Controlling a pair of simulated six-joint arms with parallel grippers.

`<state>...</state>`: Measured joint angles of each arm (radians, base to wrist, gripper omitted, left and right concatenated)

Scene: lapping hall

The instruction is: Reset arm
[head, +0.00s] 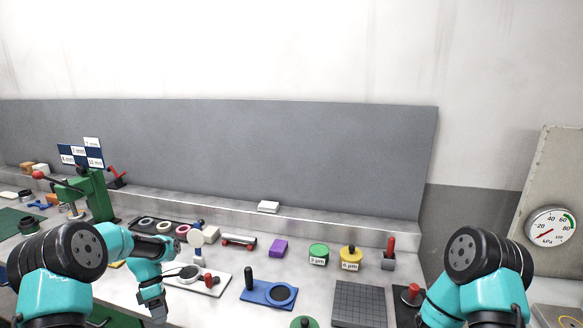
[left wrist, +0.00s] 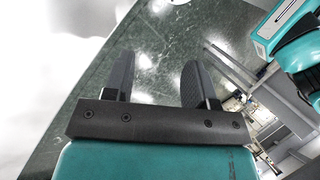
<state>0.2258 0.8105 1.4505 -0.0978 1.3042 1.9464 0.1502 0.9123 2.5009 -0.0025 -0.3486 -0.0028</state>
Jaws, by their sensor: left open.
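My left arm comes in from the left in the head view, with its gripper (head: 156,312) hanging low over the front of the bench. In the left wrist view, the two dark fingers of my left gripper (left wrist: 158,75) stand apart with nothing between them. My right arm is at the lower right of the head view, bent toward the bottom edge. Its gripper is outside the picture.
The bench (head: 330,238) holds a white plate (head: 215,285), a blue plate with a dark disc (head: 268,292), a purple block (head: 278,248), a green tin (head: 318,254), a yellow tin (head: 350,257), a grey grooved plate (head: 359,305) and a green press (head: 97,195). A gauge (head: 549,227) is far right.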

